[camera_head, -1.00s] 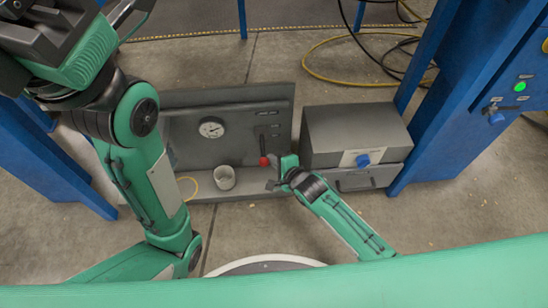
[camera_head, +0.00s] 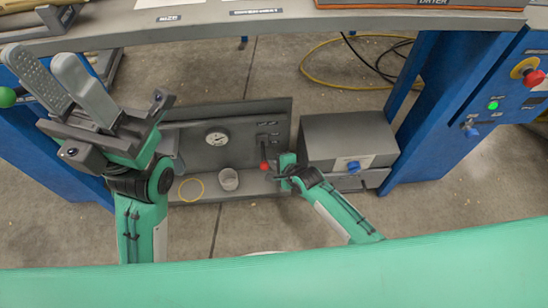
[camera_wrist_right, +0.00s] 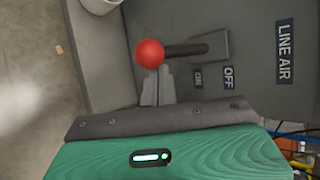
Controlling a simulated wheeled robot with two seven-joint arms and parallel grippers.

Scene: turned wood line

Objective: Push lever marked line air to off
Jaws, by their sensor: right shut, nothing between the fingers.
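The line air lever has a red ball knob (camera_wrist_right: 150,53) on a dark shaft (camera_wrist_right: 185,49) rising from a grey plate. In the right wrist view its knob lies toward the ON label (camera_wrist_right: 198,78) side, away from the OFF label (camera_wrist_right: 229,78). The LINE AIR label (camera_wrist_right: 284,52) is beyond. In the head view the red knob (camera_head: 264,166) hangs low on the grey panel (camera_head: 240,150). My right gripper (camera_wrist_right: 158,80) is shut and empty, its tips right by the knob; contact is unclear. My left gripper (camera_head: 68,78) is open and empty, far left.
A round gauge (camera_head: 217,138) is on the panel. A white cup (camera_head: 228,179) and a yellow ring (camera_head: 191,190) are on the ledge below. A grey box (camera_head: 347,140) with a blue knob stands close right of my right gripper. A shelf edge (camera_head: 290,22) crosses the top.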

